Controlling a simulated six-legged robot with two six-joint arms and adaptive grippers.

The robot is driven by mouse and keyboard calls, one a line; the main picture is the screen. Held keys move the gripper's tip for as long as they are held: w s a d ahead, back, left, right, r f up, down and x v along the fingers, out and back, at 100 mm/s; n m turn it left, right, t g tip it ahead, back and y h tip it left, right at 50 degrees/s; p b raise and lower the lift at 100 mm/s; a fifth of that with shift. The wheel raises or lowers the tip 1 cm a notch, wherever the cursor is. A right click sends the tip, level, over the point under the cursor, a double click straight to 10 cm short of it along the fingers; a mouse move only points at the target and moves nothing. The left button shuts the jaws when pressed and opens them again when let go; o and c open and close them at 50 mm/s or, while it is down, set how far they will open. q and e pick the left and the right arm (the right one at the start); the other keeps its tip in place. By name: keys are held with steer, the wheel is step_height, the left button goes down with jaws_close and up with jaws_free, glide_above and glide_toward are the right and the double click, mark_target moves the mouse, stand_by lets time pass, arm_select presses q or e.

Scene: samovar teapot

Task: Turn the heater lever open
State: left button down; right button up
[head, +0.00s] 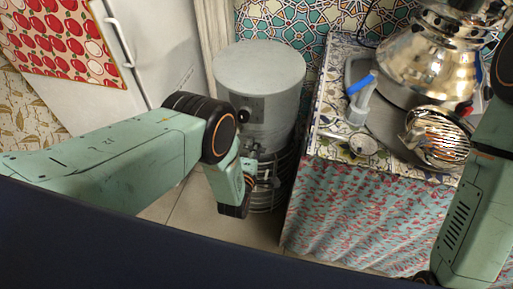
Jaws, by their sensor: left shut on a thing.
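The heater is a grey metal cylinder (258,72) standing on the floor in the middle of the head view, with a dark knob and fittings on its front. My left gripper (254,187) is in front of its lower part. It is shut on the heater lever, a small metal part (268,180) that is mostly hidden by the fingers. The lever's exact angle cannot be told. My right arm comes down at the right edge, and its gripper is not in view.
Right of the heater, a counter (330,130) with a patterned top and floral curtain (350,215) stands close by. It holds a shiny samovar (428,62), a blue-handled tap (360,88) and a ribbed metal vessel (440,138). A white fridge (150,45) stands left.

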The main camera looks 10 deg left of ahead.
arm_select(q)
steer(key=shift+s+f, duration=0.1)
stand_by(0.4)
steer(key=c, duration=1.4)
jaws_free()
steer(key=shift+o, duration=0.2)
steer(key=s+r, duration=0.2)
steer(key=s, duration=0.9)
steer(key=shift+s+a+r, duration=0.2)
steer(key=shift+s+r, duration=0.05)
steer(key=shift+s, duration=0.05)
